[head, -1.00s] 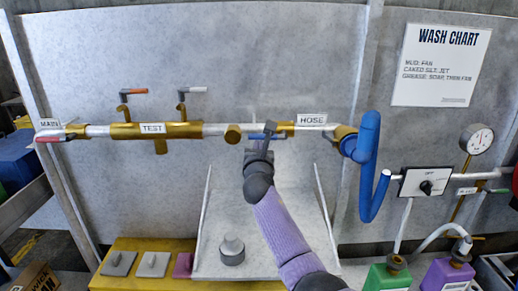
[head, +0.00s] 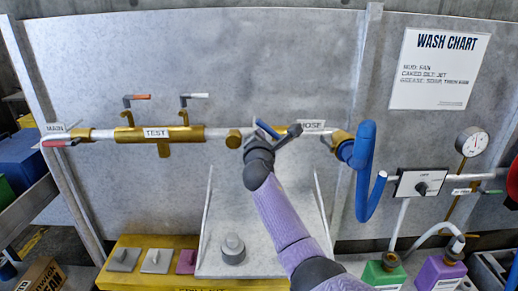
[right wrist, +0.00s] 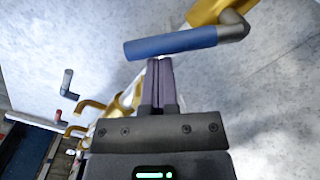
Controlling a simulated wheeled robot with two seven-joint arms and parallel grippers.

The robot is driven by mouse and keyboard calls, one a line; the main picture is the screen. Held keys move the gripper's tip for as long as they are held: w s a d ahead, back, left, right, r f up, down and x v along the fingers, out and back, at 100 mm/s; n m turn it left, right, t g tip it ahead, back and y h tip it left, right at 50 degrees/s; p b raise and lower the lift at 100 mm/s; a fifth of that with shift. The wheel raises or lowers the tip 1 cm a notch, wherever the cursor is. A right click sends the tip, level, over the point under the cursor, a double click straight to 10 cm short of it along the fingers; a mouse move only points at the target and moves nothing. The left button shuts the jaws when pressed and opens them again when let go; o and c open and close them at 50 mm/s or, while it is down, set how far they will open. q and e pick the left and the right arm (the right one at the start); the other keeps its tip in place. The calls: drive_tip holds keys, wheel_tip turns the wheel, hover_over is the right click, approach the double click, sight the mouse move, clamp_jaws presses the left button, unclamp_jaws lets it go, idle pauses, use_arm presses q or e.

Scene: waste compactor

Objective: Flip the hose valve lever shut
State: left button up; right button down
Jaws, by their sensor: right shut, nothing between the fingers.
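The hose valve lever has a blue handle (head: 266,128) on the pipe, left of the HOSE label (head: 312,124). In the head view the handle slants, its upper end to the left, partly hidden by my gripper. In the right wrist view the blue handle (right wrist: 172,43) runs across just beyond my fingertips and joins a grey elbow at the brass valve (right wrist: 212,10). My right gripper (head: 294,131) is shut and empty at the lever; its fingers (right wrist: 160,64) end close to the handle's edge, and I cannot tell whether they touch. My left gripper is out of view.
The TEST pipe section (head: 158,133) with two small levers lies to the left. A blue hose (head: 365,170) hangs to the right. Green (head: 385,275) and purple (head: 438,273) containers stand at lower right.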

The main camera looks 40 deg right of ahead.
sight(267, 126)
drive_tip(key=r+m+p, duration=0.1)
drive_tip(key=m, duration=0.1)
drive_tip(key=s+d+r+m+p, duration=0.1)
drive_tip(key=m, duration=0.1)
drive_tip(key=shift+d+r+m, duration=0.2)
drive_tip(key=shift+r+m, duration=0.1)
drive_tip(key=shift+s+d+r+m+p, duration=0.2)
drive_tip(key=shift+s+d+m+p, duration=0.15)
drive_tip(key=shift+m, duration=0.45)
drive_tip(key=shift+s+d+r+m+p, duration=0.25)
drive_tip(key=shift+m+p, duration=0.2)
drive_tip(key=shift+m, duration=0.35)
drive_tip(key=shift+s+d+r+m+p, duration=0.1)
drive_tip(key=shift+s+d+m+p, duration=0.25)
drive_tip(key=shift+m, duration=0.45)
